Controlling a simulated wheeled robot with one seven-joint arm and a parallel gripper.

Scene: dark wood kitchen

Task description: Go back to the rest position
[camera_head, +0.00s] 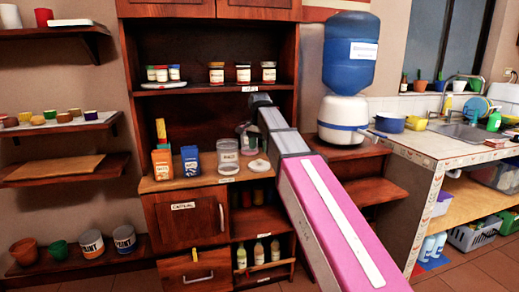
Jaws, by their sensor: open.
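My arm reaches from the lower right up to the middle of the dark wood cabinet (125,75). My gripper (246,128) is at its far end, small in the picture, in front of the cabinet's open middle section. It is open. It is above the counter shelf, over a clear jar (250,146) and a round white lid (259,166). The gap between gripper and jar is too small to judge. No object shows between the fingers.
A labelled container (228,157), a blue box (190,161) and an orange box (161,164) stand on the counter shelf. A water dispenser (347,75) stands right of my arm, beside the sink counter (425,140). Wall shelves (70,168) hang at left.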

